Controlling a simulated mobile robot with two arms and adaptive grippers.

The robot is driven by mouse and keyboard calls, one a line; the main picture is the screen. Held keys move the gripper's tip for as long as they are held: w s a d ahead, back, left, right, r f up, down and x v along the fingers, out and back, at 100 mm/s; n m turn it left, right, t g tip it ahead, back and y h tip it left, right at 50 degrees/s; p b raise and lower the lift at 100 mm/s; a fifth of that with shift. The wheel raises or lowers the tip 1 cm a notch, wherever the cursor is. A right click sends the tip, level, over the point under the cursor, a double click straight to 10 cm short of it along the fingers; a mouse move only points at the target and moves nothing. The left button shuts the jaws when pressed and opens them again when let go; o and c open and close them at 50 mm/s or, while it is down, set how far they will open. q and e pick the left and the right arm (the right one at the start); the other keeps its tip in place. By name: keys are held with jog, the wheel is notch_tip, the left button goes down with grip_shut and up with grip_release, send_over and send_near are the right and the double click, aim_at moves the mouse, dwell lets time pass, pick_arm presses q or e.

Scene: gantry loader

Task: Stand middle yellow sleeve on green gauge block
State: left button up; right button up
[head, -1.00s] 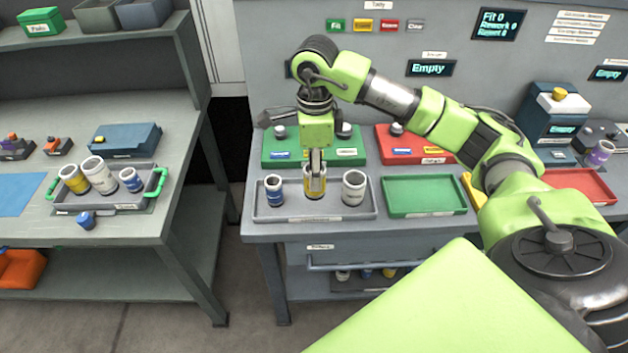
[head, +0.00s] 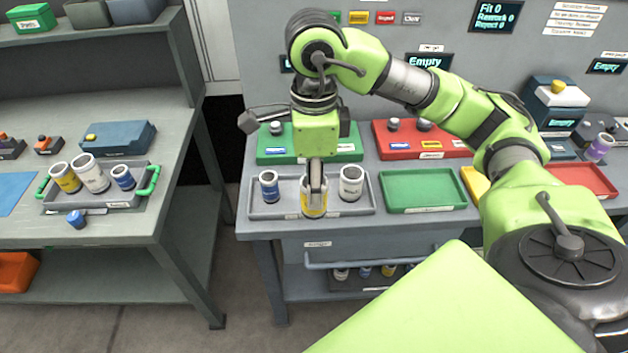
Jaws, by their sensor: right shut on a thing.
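My right gripper (head: 316,192) points down and is shut on the yellow sleeve (head: 313,210), a short yellow-and-white cylinder held about upright. The sleeve overlaps the front rim of the grey tray (head: 372,203) in the picture; its height above the tray is hard to judge. A blue-banded sleeve (head: 268,186) stands in the tray to its left and a white-grey sleeve (head: 351,183) to its right. The green gauge block (head: 265,144), with grey posts on it, lies behind the tray, partly hidden by my right wrist. My left gripper is not in view.
A red block (head: 384,143) with posts stands right of the green one. An empty green tray (head: 424,195) and a red tray (head: 588,177) lie further right. A left bench holds another tray (head: 112,202) with sleeves. A gap separates the benches.

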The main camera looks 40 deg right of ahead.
jog(key=shift+r, duration=0.15)
jog(key=shift+r+p, duration=1.85)
jog(key=shift+r, duration=0.3)
